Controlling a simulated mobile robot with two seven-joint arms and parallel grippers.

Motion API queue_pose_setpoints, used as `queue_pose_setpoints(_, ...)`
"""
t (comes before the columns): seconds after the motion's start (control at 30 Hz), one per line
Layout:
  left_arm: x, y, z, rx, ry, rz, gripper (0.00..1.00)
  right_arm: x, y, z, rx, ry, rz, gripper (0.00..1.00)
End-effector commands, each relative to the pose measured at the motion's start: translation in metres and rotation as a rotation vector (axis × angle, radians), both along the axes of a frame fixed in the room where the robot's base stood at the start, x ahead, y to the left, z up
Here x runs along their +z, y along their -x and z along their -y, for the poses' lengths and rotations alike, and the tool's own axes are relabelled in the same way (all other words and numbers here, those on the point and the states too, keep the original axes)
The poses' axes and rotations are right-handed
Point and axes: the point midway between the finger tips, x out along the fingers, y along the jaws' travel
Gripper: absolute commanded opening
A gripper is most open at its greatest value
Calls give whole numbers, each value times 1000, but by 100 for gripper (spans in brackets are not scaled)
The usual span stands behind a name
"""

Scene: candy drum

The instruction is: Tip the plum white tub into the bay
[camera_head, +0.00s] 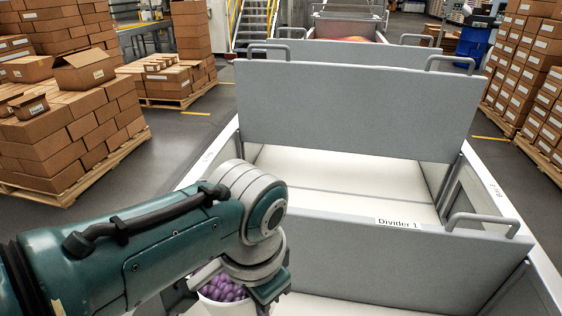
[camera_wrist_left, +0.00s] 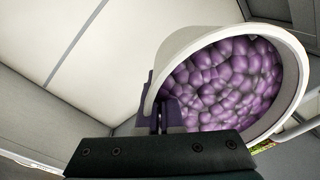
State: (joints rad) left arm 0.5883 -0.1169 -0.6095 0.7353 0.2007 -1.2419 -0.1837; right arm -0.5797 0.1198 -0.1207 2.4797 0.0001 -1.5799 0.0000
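The white tub (camera_head: 232,309) is at the bottom of the head view, partly hidden by my left arm, with purple candy (camera_head: 222,290) inside. In the left wrist view the tub (camera_wrist_left: 176,48) shows its open mouth, full of purple candy (camera_wrist_left: 225,82). My left gripper (camera_head: 268,291) is at the tub's rim. In the left wrist view its fingers (camera_wrist_left: 158,112) sit on both sides of the tub wall, shut on it. The tub is on the near side of the grey panel labelled Divider 1 (camera_head: 395,262). My right gripper is out of view.
Beyond Divider 1 lies an empty bay with a white floor (camera_head: 345,175), closed by a taller grey divider (camera_head: 350,110) with handles. An orange heap (camera_head: 345,40) shows farther back. Pallets of cardboard boxes stand left (camera_head: 75,125) and right (camera_head: 540,90), outside the bays.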

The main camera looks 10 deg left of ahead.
Motion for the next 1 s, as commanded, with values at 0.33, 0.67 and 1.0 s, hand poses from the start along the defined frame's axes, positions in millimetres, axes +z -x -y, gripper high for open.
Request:
queue_pose_setpoints(0.33,-5,17,4,-68,66,48,0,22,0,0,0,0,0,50)
queue_pose_setpoints(0.67,7,10,13,-60,468,312,0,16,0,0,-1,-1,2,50)
queue_pose_setpoints(1.0,8,12,11,-61,732,479,0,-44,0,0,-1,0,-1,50)
